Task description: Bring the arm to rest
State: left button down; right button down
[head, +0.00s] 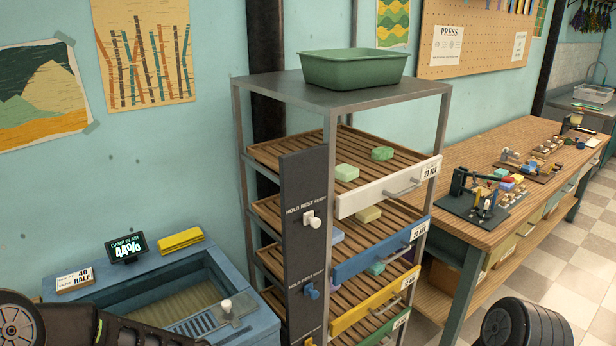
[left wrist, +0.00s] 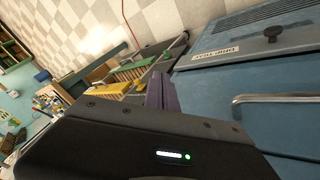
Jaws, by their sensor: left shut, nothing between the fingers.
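My left arm (head: 75,325) comes in at the lower left corner of the head view, low in front of the blue basin. Its gripper does not show clearly there. In the left wrist view the dark casing of my left gripper (left wrist: 150,135), with a small green light, fills the lower part. It is shut and holds nothing; its fingertips are hard to make out. A dark ribbed part, apparently my right arm (head: 525,325), shows at the lower right of the head view. My right gripper is out of view.
A metal rack (head: 338,125) with slatted shelves, coloured drawers and soap bars stands mid-view, a green tub (head: 353,68) on top. The blue basin (head: 240,325) is at left. A wooden bench (head: 470,225) stands right. A blue lidded unit (left wrist: 260,90) is close in the wrist view.

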pick_arm(q)
jog(key=s+d+f+n+g, duration=0.1)
jog(key=s+f+g, duration=0.1)
jog(key=s+f, duration=0.7)
jog(key=s+d+f+n+g+b, duration=0.1)
jog(key=s+d+f+g, duration=0.1)
jog(key=s+f, duration=0.7)
jog(key=s, duration=0.6)
jog(key=shift+d+y, duration=0.15)
jog(key=shift+y, duration=0.25)
dwell(0.7)
